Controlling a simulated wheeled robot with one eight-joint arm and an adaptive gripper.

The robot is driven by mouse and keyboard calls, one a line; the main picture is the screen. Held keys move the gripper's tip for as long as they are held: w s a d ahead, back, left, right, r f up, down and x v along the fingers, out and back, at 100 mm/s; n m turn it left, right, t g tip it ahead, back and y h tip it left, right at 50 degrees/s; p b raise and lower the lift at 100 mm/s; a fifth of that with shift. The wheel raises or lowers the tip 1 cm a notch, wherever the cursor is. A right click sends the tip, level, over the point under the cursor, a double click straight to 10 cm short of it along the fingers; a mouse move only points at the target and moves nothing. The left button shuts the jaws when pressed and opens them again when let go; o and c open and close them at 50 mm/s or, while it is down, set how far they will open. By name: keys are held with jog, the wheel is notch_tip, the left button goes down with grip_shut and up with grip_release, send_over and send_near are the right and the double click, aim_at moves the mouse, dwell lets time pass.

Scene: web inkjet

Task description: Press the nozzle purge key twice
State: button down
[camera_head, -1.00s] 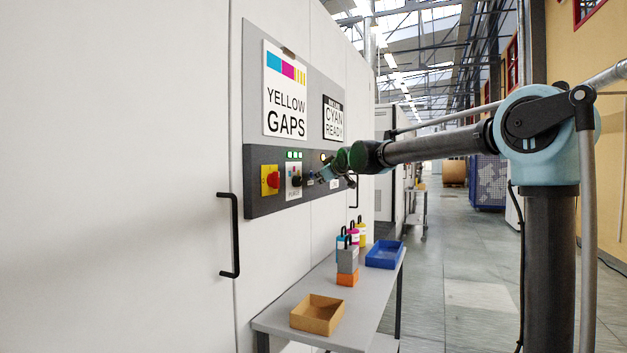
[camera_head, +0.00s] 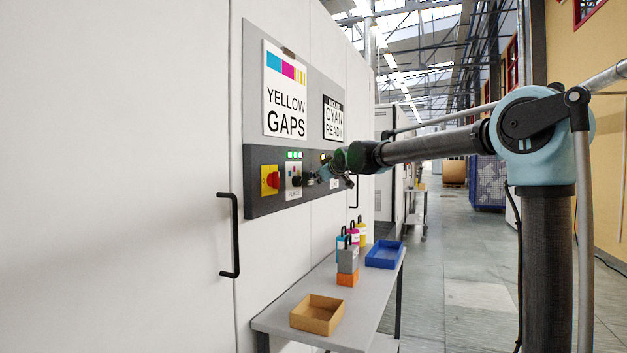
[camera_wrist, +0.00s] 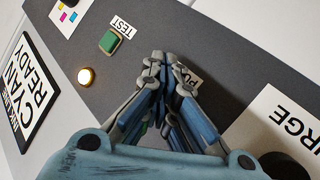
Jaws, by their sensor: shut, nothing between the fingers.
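My gripper (camera_wrist: 163,62) is shut and empty, its fingertips close against the dark control panel (camera_wrist: 228,40) in the wrist view. A small label reading "PU..." (camera_wrist: 186,76) is partly covered by the fingers. Any key beside it is hidden behind the gripper, and I cannot tell whether the fingertips touch it. A white plate ending in "...URGE" (camera_wrist: 285,118) lies to the right. In the head view my gripper (camera_head: 316,179) is at the panel, just right of the selector plate (camera_head: 294,192) with its black knob.
A green key (camera_wrist: 110,42) labelled "TEST" and a lit lamp (camera_wrist: 86,76) are left of the gripper. A red knob (camera_head: 272,180) sits on yellow at the panel's left. Below, a bench (camera_head: 285,315) carries bottles (camera_head: 361,236), a blue tray (camera_head: 384,255) and a tan tray (camera_head: 317,315).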

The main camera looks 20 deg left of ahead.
jog(key=shift+d, duration=0.85)
jog(key=shift+d, duration=0.1)
jog(key=d, duration=0.4)
jog(key=shift+s+d, duration=0.25)
jog(key=shift+d, duration=0.15)
dwell(1.9)
jog(key=d+m, duration=0.1)
jog(key=m, duration=0.4)
jog(key=d+r+m, duration=0.1)
jog(key=m, duration=0.5)
jog(key=d+m, duration=0.2)
jog(key=m, duration=0.4)
jog(key=shift+w+r+t, duration=0.3)
jog(key=shift+t, duration=0.1)
